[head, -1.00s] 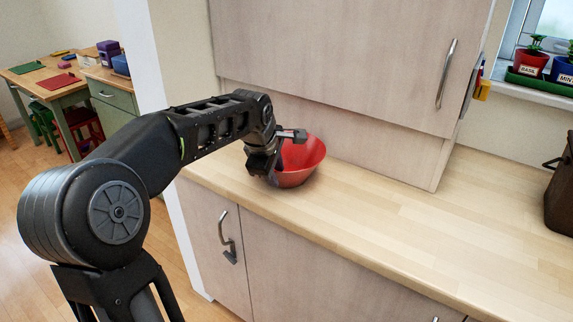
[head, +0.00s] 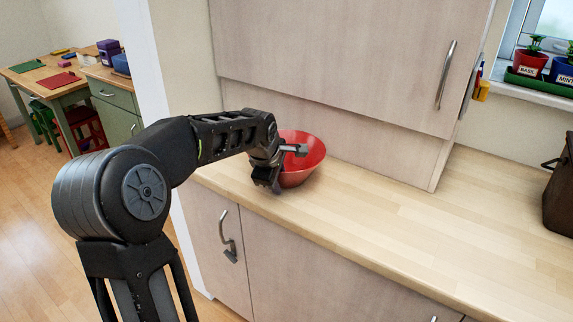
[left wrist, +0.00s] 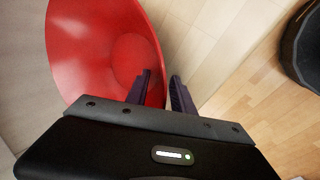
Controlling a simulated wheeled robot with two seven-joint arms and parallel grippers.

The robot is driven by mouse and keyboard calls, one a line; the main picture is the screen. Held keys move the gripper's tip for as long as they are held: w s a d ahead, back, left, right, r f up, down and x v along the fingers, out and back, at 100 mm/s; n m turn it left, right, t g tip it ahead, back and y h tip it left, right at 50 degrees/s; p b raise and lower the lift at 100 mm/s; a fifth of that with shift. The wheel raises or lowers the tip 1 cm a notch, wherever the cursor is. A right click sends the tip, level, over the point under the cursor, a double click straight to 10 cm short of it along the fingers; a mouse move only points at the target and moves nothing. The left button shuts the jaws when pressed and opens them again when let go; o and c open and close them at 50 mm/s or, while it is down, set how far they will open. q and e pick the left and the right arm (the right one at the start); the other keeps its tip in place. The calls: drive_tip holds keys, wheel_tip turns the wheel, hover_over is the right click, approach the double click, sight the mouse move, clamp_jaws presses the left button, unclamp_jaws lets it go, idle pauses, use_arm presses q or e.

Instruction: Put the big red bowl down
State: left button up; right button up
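The big red bowl (head: 305,167) is on the wooden counter near its left end, in front of the wall cabinet. Its far side and inside show in the head view, and its left part is hidden by my gripper. My left gripper (head: 280,168) is at the bowl's left rim with its fingers apart. In the left wrist view the red bowl (left wrist: 95,50) fills the upper left. There the left gripper's fingers (left wrist: 161,78) straddle the rim, one inside the bowl and one outside, with a visible gap. My right gripper is not in view.
The wooden counter (head: 400,220) is clear to the right of the bowl. A pale cabinet (head: 340,65) hangs behind and above it. A dark brown container (head: 560,190) stands at the far right. Potted herbs (head: 530,62) stand on the windowsill.

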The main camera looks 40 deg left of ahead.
use_arm(q)
clamp_jaws()
idle(0.3)
idle(1.1)
drive_tip(key=shift+r, duration=0.1)
